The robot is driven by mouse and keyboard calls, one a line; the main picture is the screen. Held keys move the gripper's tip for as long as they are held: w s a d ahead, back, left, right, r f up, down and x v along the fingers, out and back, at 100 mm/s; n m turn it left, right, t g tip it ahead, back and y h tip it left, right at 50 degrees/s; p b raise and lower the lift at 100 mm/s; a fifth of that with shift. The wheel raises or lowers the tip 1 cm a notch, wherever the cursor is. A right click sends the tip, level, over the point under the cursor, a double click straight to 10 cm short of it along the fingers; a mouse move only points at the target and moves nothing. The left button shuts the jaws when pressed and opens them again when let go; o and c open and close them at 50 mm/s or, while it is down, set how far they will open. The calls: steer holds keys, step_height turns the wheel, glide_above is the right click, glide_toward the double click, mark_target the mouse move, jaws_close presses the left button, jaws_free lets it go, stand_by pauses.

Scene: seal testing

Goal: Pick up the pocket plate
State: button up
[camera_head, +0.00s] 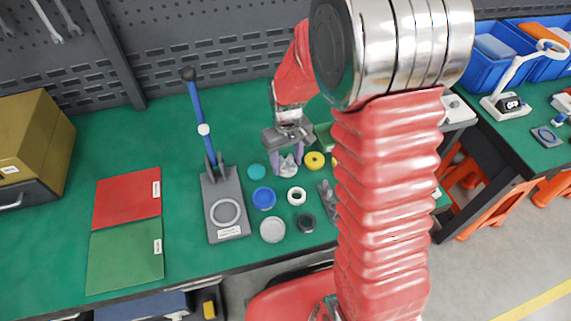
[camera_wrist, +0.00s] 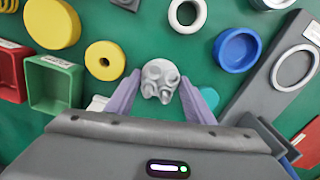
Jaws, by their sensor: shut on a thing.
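A small light-grey round piece with lumps and hollows, which I take for the pocket plate (camera_wrist: 160,80), sits between my two purple fingers in the wrist view. It also shows below the wrist in the head view (camera_head: 288,166). My gripper (camera_wrist: 160,88) is shut on it, one finger on each side. In the head view my gripper (camera_head: 287,164) is low over the green bench, among small round parts. I cannot tell whether the plate is clear of the bench top.
Close by are a teal disc (camera_head: 257,171), a blue ring (camera_head: 263,198), a white ring (camera_head: 297,196) and a yellow ring (camera_head: 314,160). A lever press (camera_head: 226,187) stands to the left. Green (camera_wrist: 33,83) and red (camera_wrist: 12,60) boxes are near.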

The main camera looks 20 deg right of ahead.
mark_target(287, 167)
step_height(287, 167, up, 9)
steer(key=shift+r, duration=0.2)
steer(key=shift+w, duration=0.1)
stand_by(0.6)
steer(key=w+f+m, duration=0.2)
steer(key=w, duration=0.6)
steer(key=shift+a+m, duration=0.25)
steer(key=shift+m, duration=0.05)
steer(key=shift+d+f, duration=0.1)
